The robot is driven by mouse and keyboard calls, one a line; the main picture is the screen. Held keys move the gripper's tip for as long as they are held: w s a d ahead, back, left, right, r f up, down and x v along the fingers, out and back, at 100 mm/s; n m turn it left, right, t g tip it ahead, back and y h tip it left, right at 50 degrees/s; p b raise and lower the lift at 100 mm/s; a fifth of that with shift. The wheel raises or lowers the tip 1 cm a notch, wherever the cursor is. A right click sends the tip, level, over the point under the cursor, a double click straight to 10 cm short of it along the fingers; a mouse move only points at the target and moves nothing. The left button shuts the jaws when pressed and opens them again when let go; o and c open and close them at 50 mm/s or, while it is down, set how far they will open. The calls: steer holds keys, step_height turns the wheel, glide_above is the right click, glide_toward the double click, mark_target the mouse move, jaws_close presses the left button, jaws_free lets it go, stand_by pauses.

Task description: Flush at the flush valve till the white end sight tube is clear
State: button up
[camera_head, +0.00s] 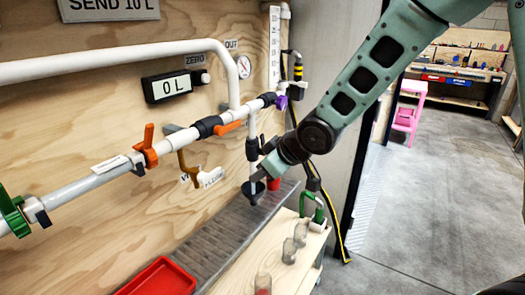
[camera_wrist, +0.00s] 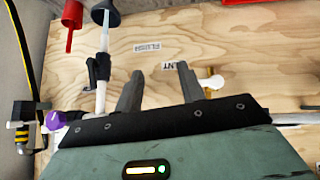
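My gripper (camera_wrist: 158,77) is open and empty, its two dark fingers pointing at the plywood board. In the head view my gripper (camera_head: 259,174) is beside the lower end of a white vertical tube (camera_head: 253,125), partly hidden by my arm. The FLUSH label (camera_wrist: 147,46) shows above the fingers in the wrist view, with the VENT label (camera_wrist: 171,66) partly between them. The white tube has a black fitting (camera_wrist: 98,72) and a dark funnel-like end (camera_wrist: 105,12). An ochre handle (camera_head: 187,164) hangs under the main pipe. I cannot tell whether the tube is clear.
The main white pipe (camera_head: 85,183) carries a green handle (camera_head: 13,211), orange handles (camera_head: 149,147) and a purple handle (camera_head: 281,102). A display (camera_head: 167,87) reads 0 L. Open floor lies right.

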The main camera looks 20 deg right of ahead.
steer(key=w+d+f+t+y+b, duration=0.2)
steer(key=w+d+f+t, duration=0.1)
steer(key=w+d, duration=0.5)
steer(key=n+t+y+b, duration=0.2)
steer(key=t+y+b, duration=0.1)
steer(key=y, duration=0.2)
glide_toward(264, 141)
steer(key=p+x, duration=0.2)
steer(key=x, duration=0.8)
steer(key=shift+w+a, duration=0.2)
jaws_close()
